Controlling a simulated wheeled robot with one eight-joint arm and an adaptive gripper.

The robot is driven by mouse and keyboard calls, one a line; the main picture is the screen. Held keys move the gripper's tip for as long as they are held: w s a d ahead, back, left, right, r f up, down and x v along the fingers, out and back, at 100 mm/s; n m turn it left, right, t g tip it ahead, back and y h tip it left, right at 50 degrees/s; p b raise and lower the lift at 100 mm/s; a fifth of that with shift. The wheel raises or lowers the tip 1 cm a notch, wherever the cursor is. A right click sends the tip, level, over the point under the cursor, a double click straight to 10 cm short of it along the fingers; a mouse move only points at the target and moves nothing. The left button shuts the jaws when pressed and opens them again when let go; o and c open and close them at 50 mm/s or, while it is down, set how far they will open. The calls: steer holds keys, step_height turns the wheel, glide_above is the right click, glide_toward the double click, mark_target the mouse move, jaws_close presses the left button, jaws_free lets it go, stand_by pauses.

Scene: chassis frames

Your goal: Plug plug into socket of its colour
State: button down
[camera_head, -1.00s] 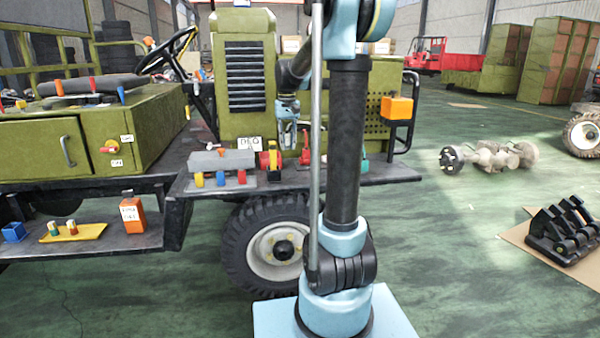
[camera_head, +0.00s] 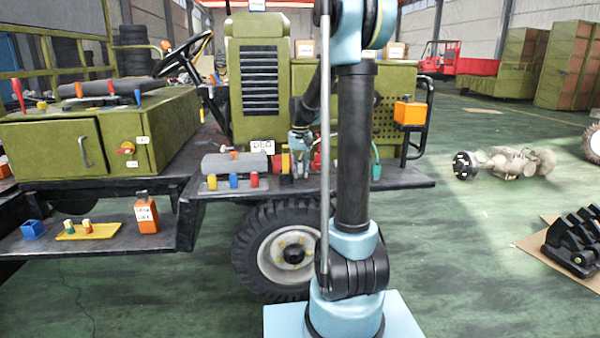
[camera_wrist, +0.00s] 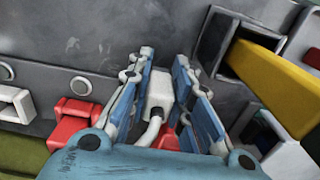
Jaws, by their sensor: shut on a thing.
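In the wrist view my gripper (camera_wrist: 162,85) has its blue fingers on both sides of a pale grey plug (camera_wrist: 157,88) with a curved pale stem. Red (camera_wrist: 168,139) shows just below it; I cannot tell whether it belongs to the plug. The plug lies close against a dark grey surface, and its far end is hidden. In the head view my gripper (camera_head: 300,143) is low over the truck's side shelf, and the plug cannot be made out. Orange (camera_head: 212,182), blue (camera_head: 233,181) and red (camera_head: 254,179) pieces line the front of a grey block (camera_head: 222,163).
A yellow bar (camera_wrist: 275,80) juts out right of my gripper, by a dark square opening (camera_wrist: 222,40). A red fitting (camera_wrist: 77,120) and a white one (camera_wrist: 14,105) are at left. An orange box (camera_head: 409,111) and green piece (camera_head: 376,170) stand to the right.

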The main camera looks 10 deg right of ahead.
steer(key=shift+f, duration=0.1)
steer(key=c, duration=1.7)
jaws_free()
